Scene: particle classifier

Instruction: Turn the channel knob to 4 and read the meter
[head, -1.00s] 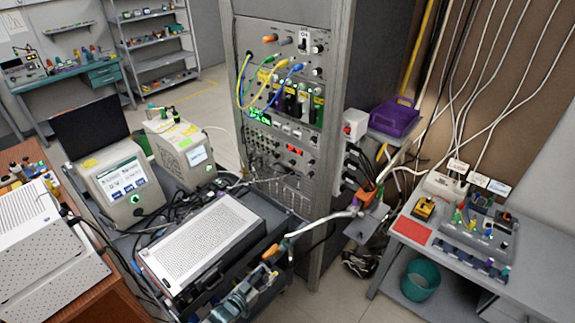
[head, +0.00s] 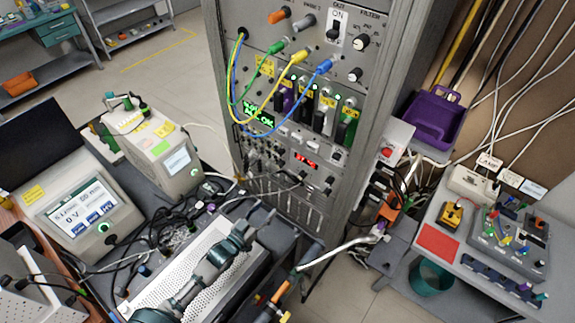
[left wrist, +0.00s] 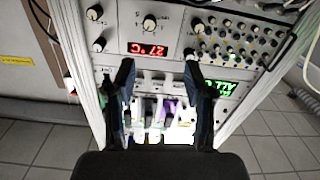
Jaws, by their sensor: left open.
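The rack panel (head: 285,90) stands at the centre of the head view. A red digital display (head: 305,160) is low on it, with a small dark knob (head: 303,177) just below. In the left wrist view, upside down, a knob (left wrist: 150,22) with a numbered scale sits beside the red display (left wrist: 148,49). Other knobs (head: 361,41) are at the panel's upper right; I cannot read which is the channel knob. My left gripper (head: 248,228) is in front of the lower rack; in the left wrist view its fingers (left wrist: 157,72) are apart and empty. My right gripper is not in view.
A perforated white box (head: 165,285) and tangled cables lie on the cart below my left arm. A screen unit (head: 85,210) reading 0 V stands at left. Patch cables (head: 285,80) hang across the panel. A side table (head: 520,290) with boxes is at right.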

